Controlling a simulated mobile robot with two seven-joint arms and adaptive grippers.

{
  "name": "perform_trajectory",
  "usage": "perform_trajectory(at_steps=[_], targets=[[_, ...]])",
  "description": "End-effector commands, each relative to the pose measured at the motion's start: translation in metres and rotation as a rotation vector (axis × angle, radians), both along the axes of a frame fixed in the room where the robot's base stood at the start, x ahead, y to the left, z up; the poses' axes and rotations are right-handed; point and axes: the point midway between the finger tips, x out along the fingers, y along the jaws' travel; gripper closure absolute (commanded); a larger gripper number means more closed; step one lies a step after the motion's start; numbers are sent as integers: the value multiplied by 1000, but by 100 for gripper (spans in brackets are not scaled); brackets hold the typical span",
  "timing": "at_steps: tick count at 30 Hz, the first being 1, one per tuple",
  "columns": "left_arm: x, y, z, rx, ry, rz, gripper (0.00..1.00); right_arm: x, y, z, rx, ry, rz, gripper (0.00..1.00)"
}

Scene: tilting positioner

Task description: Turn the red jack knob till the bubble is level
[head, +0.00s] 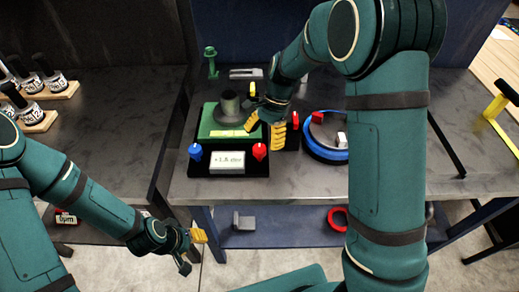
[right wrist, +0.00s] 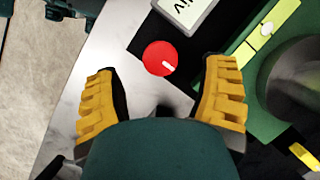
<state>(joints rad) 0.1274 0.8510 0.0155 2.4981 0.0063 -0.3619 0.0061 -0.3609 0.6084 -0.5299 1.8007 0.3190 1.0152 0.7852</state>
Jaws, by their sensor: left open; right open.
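The green tilting positioner (head: 209,124) stands on a black base on the table, with a grey cylinder on top. A red knob (head: 259,151) is at the base's front right corner; in the right wrist view the red knob (right wrist: 160,58) has a white mark. The level vial (right wrist: 268,28) is a yellow-green strip with a pale bubble; the bubble's centring is hard to judge. My right gripper (head: 265,127) is open, its yellow fingers on either side of the knob in the wrist view (right wrist: 163,75), without visible contact. My left gripper (head: 191,247) is open and empty, low in front of the table.
A blue knob (head: 195,152) and a white display (head: 228,162) sit on the base's front. A blue ring (head: 316,154) lies to the right. The table's front left is bare.

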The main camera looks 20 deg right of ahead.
Motion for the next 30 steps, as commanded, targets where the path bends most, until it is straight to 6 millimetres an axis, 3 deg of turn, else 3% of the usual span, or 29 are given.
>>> perform_trajectory(at_steps=[3,9,20,24,26,30], targets=[[-1,0,-5,0,3,-2,54,-4,6,-19,0,2,1,28],[-2,0,-8,-2,6,-4,54,-7,12,-34,1,0,0,28],[-3,-1,-8,-2,6,-4,54,-7,13,-36,0,-1,0,27],[-2,-1,-8,-2,6,-4,54,-7,13,-36,0,-1,0,76],[-2,-1,-8,-2,6,-4,54,-7,13,-36,0,-1,0,96],[-2,0,-8,-2,6,-4,54,-7,13,-36,0,-1,0,96]])
